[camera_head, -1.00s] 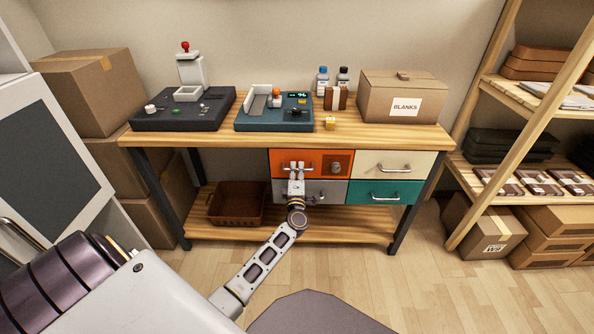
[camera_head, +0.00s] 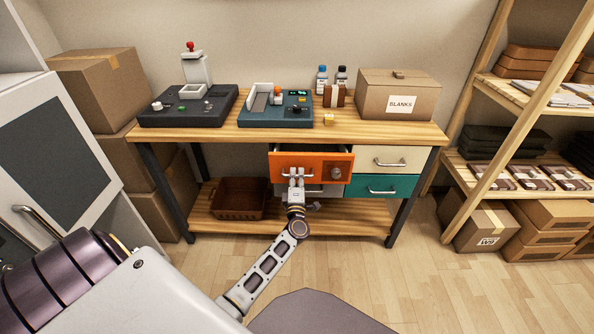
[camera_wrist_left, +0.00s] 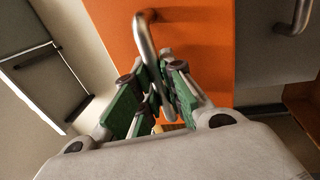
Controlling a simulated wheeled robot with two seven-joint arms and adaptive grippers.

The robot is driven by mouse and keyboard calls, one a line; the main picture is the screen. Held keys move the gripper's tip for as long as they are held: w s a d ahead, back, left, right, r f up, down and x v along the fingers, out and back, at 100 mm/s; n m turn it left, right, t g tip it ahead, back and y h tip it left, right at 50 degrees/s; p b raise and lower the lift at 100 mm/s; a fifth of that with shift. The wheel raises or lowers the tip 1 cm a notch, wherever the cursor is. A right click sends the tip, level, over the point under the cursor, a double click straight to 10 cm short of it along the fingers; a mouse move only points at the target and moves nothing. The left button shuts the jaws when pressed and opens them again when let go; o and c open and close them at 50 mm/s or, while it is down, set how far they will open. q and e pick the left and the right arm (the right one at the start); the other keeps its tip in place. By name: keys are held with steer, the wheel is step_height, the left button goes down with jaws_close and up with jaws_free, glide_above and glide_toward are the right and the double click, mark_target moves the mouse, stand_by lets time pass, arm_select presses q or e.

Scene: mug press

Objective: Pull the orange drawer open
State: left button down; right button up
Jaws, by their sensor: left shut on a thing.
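The orange drawer (camera_head: 318,167) is the upper left one of the block under the workbench. It stands partly out, and its dark inside shows over the front's top edge. A round dark knob or lock (camera_head: 336,173) sits on the right of its front. My left gripper (camera_head: 297,173) is at the drawer's bar handle (camera_head: 285,175), shut on it. In the left wrist view the green-padded fingers (camera_wrist_left: 158,90) close around the metal handle (camera_wrist_left: 146,40), with the orange front (camera_wrist_left: 190,45) behind. My right gripper is not in view.
A cream drawer (camera_head: 390,160) and a teal drawer (camera_head: 382,187) are closed at the right. A grey drawer (camera_head: 318,190) lies below the orange one, partly hidden. A brown basket (camera_head: 238,198) stands on the lower shelf. The floor in front is free.

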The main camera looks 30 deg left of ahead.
arm_select(q)
steer(key=r+p+v, duration=0.1)
steer(key=p+v, duration=0.1)
steer(key=v, duration=0.6)
steer(key=r+p+v, duration=0.2)
steer(key=p+v, duration=0.1)
steer(key=v, duration=0.5)
steer(key=shift+s+d, duration=0.45)
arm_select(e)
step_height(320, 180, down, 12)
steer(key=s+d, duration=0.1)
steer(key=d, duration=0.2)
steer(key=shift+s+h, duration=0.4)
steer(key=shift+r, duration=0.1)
arm_select(q)
steer(key=c, duration=1.5)
jaws_free()
steer(key=shift+r, duration=0.1)
steer(key=shift+s, duration=0.1)
